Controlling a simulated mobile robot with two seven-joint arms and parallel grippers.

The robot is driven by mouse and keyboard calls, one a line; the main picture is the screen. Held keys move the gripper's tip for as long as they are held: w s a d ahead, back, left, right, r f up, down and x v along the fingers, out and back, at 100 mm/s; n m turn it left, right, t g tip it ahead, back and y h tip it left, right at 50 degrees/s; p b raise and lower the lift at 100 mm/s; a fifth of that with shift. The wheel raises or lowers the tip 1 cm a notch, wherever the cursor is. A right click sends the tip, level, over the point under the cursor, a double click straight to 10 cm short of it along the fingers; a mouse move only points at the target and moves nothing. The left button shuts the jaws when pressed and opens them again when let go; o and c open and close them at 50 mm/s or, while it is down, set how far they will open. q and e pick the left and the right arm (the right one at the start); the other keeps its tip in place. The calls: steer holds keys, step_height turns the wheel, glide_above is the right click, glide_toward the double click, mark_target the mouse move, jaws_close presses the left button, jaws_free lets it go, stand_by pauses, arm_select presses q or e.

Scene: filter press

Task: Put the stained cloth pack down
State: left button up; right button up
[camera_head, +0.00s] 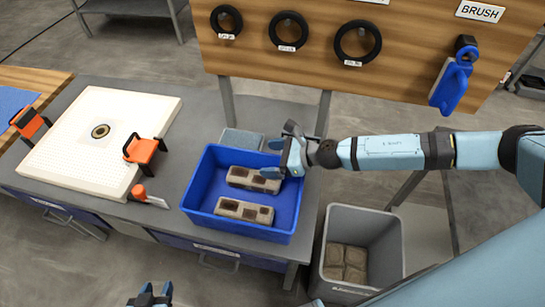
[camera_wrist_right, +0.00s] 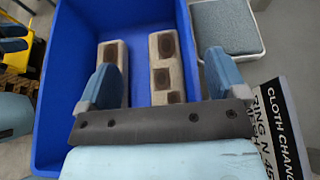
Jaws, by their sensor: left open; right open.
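Two beige cloth packs with dark brown stains lie in the blue tub (camera_head: 190,195) on the bench: a far one (camera_head: 254,179) and a near one (camera_head: 244,211). My right gripper (camera_head: 286,158) is open at the right end of the far pack. In the right wrist view, the far pack (camera_wrist_right: 168,65) lies between the open fingers (camera_wrist_right: 162,80), with space visible on both sides. The near pack (camera_wrist_right: 112,65) lies partly behind the left finger. Nothing is held. My left gripper (camera_head: 150,293) is open and empty at the bottom edge of the head view.
A grey bin (camera_head: 392,245) on the floor holds several brownish packs. A grey-blue pad (camera_head: 242,139) lies behind the tub. A white filter plate (camera_head: 80,150) with orange clamps sits left. A board with black rings (camera_head: 288,30) and a blue brush (camera_head: 451,86) stands behind.

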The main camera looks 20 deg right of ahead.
steer(key=shift+r, duration=0.2)
steer(key=b+v, duration=0.2)
steer(key=v, duration=1)
steer(key=shift+r, duration=0.2)
steer(key=shift+d, duration=0.1)
